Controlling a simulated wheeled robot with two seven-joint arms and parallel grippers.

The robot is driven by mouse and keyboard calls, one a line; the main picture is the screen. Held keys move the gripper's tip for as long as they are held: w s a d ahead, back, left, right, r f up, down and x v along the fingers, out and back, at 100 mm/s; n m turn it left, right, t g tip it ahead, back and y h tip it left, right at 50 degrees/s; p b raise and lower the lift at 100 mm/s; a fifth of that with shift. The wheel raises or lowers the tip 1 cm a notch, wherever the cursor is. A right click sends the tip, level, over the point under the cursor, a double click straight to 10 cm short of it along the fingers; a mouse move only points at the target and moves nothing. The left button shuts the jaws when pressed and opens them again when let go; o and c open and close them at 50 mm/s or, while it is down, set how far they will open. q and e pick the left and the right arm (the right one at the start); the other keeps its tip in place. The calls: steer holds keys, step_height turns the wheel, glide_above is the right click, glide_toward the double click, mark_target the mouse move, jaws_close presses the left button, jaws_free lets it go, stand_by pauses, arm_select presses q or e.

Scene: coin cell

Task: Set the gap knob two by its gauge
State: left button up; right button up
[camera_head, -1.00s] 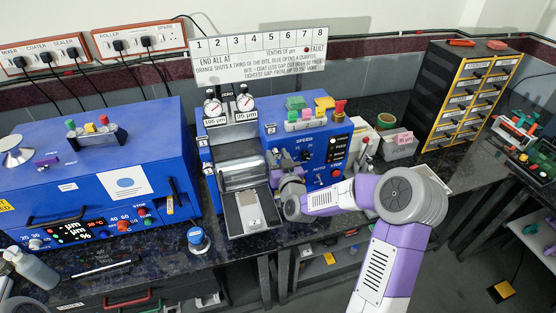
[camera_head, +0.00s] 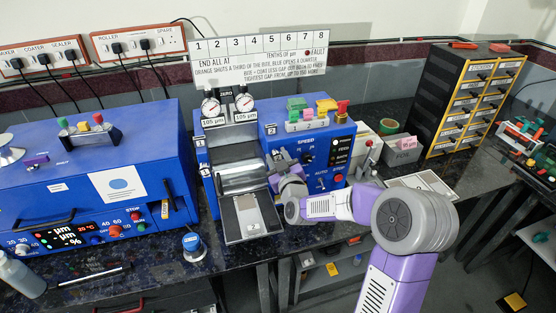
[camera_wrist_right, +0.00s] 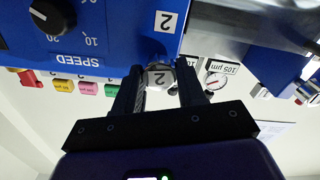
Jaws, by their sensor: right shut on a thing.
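Gap knob two (camera_wrist_right: 159,77) is a pale knob marked 2 on the blue roller machine's face, below a white "2" plate in the right wrist view. My right gripper (camera_wrist_right: 158,92) is shut on it, one dark finger on each side. In the head view the right gripper (camera_head: 280,172) is at the machine, right of the roller, and hides the knob. Two round gauges, left (camera_head: 211,107) and right (camera_head: 244,102), stand above the roller. Both their plates read 105 µm. In the wrist view the gauge (camera_wrist_right: 216,81) is partly visible. My left gripper is not in view.
The SPEED knob (camera_wrist_right: 50,14) is beside the gripper in the wrist view. A board (camera_head: 262,55) with numbers 1 to 8 stands behind. The metal feed tray (camera_head: 248,215) is left of my right forearm.

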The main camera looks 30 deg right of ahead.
steer(key=o, duration=1.1)
steer(key=shift+c, duration=0.2)
steer(key=v, duration=0.7)
steer(key=shift+s, duration=0.3)
steer(key=shift+a, duration=0.1)
